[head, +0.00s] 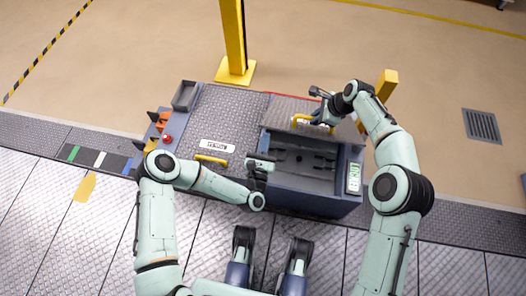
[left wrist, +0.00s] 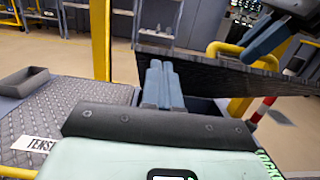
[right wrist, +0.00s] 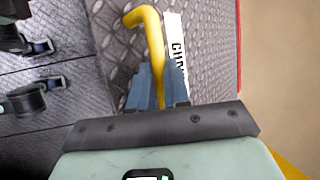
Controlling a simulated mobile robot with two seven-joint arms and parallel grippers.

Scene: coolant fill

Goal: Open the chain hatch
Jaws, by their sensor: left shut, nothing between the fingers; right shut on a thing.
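The chain hatch lid (head: 288,108), a dark tread plate with a yellow bar handle (head: 299,117), is raised at the far side of an open compartment (head: 303,160). My right gripper (head: 321,117) is shut on the handle. In the right wrist view the handle (right wrist: 150,28) runs down between the fingers (right wrist: 160,88), beside a partly hidden white label (right wrist: 176,45). In the left wrist view the lid (left wrist: 215,72) stands tilted above the opening. My left gripper (head: 262,164) is shut and empty at the compartment's left edge; its fingers (left wrist: 162,85) are together.
Left of the opening is a closed tread-plate hatch (head: 222,120) with a white label (head: 217,145) and its own yellow handle (head: 211,159). A green display (head: 354,177) is at the right. A yellow post (head: 234,40) stands behind.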

